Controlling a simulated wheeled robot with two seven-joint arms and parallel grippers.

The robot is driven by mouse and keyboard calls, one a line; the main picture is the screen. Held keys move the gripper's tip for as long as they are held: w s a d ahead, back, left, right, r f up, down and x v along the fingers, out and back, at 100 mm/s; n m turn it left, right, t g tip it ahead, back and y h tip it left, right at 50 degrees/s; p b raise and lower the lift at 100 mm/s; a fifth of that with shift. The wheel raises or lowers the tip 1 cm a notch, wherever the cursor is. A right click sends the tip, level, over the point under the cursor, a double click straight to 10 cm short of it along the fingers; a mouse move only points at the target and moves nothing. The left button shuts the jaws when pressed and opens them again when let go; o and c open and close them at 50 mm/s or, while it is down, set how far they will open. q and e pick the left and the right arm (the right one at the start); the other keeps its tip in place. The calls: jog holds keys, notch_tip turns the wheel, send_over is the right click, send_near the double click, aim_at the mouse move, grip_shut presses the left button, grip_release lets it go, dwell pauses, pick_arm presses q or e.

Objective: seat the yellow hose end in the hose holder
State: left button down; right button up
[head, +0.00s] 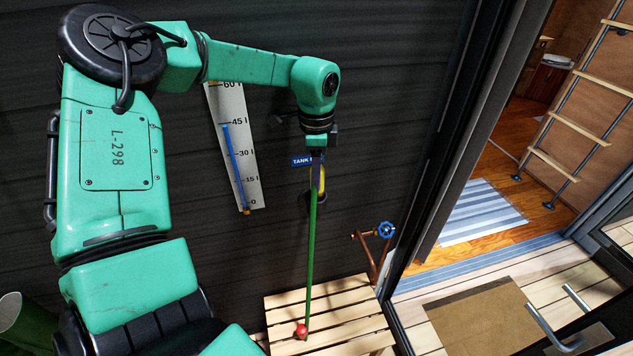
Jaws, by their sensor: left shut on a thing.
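My left gripper (317,161) hangs from its wrist, fingers pointing down, in front of the dark wall. It is shut on the yellow hose end (321,182), which shows as a small yellow strip just below the fingers. A green hose (310,260) runs down from there, nearly straight, to the slatted wooden platform. A dark rounded shape (306,199) behind the hose looks like the hose holder, but it is hard to tell from the dark wall. The hose end overlaps it in the picture; I cannot tell whether they touch. My right gripper is out of view.
A blue "TANK" label (301,161) and a level gauge (235,145) are on the wall. A red ball-like piece (301,331) is at the platform (355,317). A pipe with a blue valve wheel (386,230) stands right, before the open doorway.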

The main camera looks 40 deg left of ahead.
pick_arm(q)
notch_tip(320, 180, up, 9)
jog(key=shift+r+b, duration=0.1)
jog(key=shift+b, duration=1.15)
notch_tip(320, 180, up, 9)
